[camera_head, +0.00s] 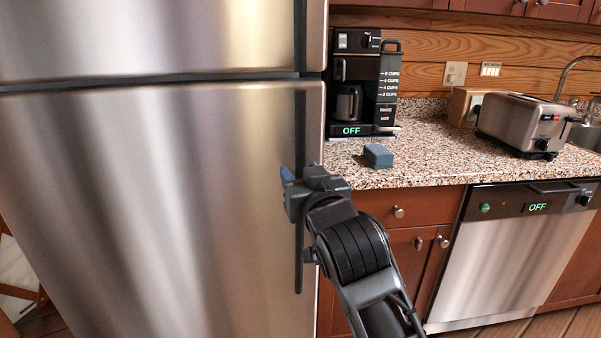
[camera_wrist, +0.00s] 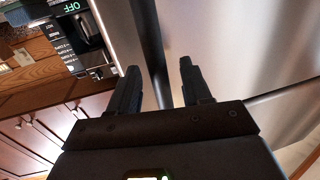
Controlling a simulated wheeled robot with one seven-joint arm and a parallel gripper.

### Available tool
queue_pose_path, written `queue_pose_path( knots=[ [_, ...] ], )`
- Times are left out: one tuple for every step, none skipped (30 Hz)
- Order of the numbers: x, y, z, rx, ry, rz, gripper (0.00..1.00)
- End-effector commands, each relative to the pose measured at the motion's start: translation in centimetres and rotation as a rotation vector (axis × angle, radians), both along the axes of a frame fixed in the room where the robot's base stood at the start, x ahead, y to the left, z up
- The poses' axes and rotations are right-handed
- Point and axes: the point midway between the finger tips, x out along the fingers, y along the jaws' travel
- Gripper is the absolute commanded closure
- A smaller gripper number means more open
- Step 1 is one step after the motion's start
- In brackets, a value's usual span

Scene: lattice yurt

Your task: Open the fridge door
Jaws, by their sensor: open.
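The fridge is brushed steel, and its large lower door (camera_head: 160,200) fills the left of the head view. It looks shut, flush below the upper door. Its dark vertical bar handle (camera_head: 299,265) runs along the door's right edge. My gripper (camera_head: 300,174) is at the handle's middle height and hides part of it. In the wrist view the handle (camera_wrist: 149,40) runs between the two spread fingers of my gripper (camera_wrist: 158,68). The fingers are open, one on each side of the bar. I cannot tell whether either finger touches it.
The upper fridge door (camera_head: 150,35) has its own dark handle (camera_head: 299,35). To the right, a speckled counter (camera_head: 430,160) carries a coffee maker (camera_head: 362,85), a blue sponge (camera_head: 378,155) and a toaster (camera_head: 520,125). Cabinets and a dishwasher (camera_head: 515,260) stand below it.

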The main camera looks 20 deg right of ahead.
Motion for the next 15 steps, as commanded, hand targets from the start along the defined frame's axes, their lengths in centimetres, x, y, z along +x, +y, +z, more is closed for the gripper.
queue_pose_path(
  knots=[
    [0.32,-0.06,0.05,0.000,-0.001,0.000,0.52],
    [0.43,-0.07,0.04,0.000,-0.001,0.000,0.52],
    [0.55,-0.09,0.02,0.000,-0.001,0.000,0.52],
    [0.60,-0.08,0.02,0.000,-0.001,0.000,0.52],
    [0.63,-0.09,0.01,0.000,-0.001,0.000,0.52],
    [0.64,-0.09,0.01,0.000,-0.001,0.000,0.52],
    [0.63,-0.09,0.00,0.000,-0.001,0.000,0.52],
    [0.63,-0.09,0.00,0.000,-0.001,0.000,0.52],
    [0.63,-0.07,0.00,0.000,0.000,0.000,0.52],
    [0.62,-0.07,0.00,0.000,0.000,0.000,0.52],
    [0.62,-0.07,0.00,0.000,0.000,0.000,0.53],
    [0.61,-0.07,-0.01,0.000,0.000,0.000,0.56],
    [0.61,-0.06,0.00,0.000,0.000,0.001,0.59],
    [0.61,-0.06,0.00,0.000,0.000,0.001,0.62],
    [0.60,-0.06,0.00,0.000,0.000,0.001,0.66]
  ],
)
